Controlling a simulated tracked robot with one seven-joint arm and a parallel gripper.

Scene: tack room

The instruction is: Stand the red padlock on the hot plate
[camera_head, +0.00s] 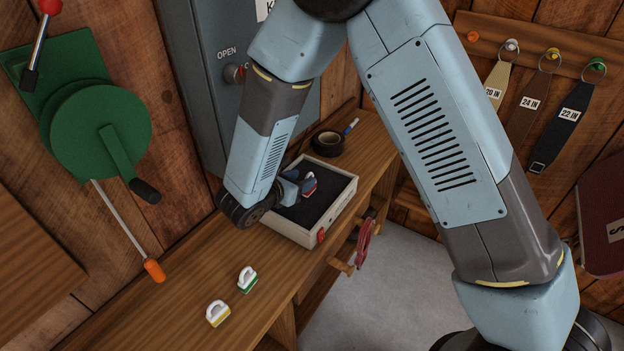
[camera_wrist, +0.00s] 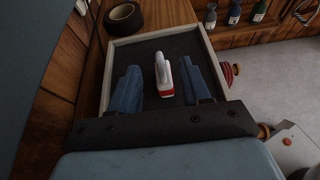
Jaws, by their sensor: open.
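The red padlock (camera_head: 310,186) is pale with a red lower part. In the wrist view the red padlock (camera_wrist: 163,75) shows over the dark surface of a pale-rimmed box, with its red part toward me. The box (camera_head: 284,231) has a red knob on its front, and I take it for the hot plate; it also shows in the wrist view (camera_wrist: 155,36). My gripper (camera_head: 302,181) is open, its blue fingers (camera_wrist: 160,84) on either side of the padlock with a gap at each side. I cannot tell whether the padlock touches the dark surface.
A green padlock (camera_head: 247,279) and a yellow padlock (camera_head: 217,314) stand on the bench (camera_head: 180,283), nearer than the box. Black tape (camera_head: 328,143) and a marker (camera_head: 350,127) lie behind it. A green crank machine (camera_head: 95,120) is on the left wall. Red cord (camera_head: 364,240) hangs at the bench front.

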